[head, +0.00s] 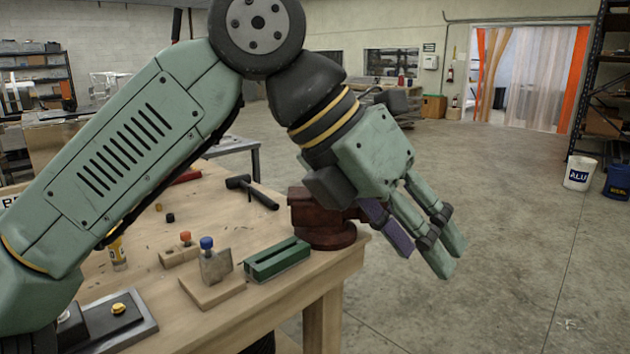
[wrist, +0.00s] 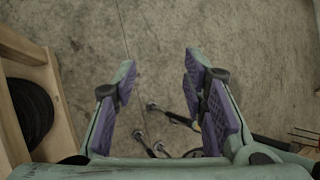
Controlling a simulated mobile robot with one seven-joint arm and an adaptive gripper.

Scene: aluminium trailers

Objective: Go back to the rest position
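My gripper (head: 425,252) hangs at the end of my green arm in the head view, past the right front corner of the wooden workbench (head: 350,262). Its fingers point down and to the right, over the floor.
On the bench lie a black hammer (head: 250,192), a green slotted block (head: 277,260), a wooden block with a blue-topped piece (head: 214,262) and a dark plate with a yellow button (head: 118,312). White (head: 580,174) and blue (head: 617,182) buckets stand far right. The floor to the right is clear.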

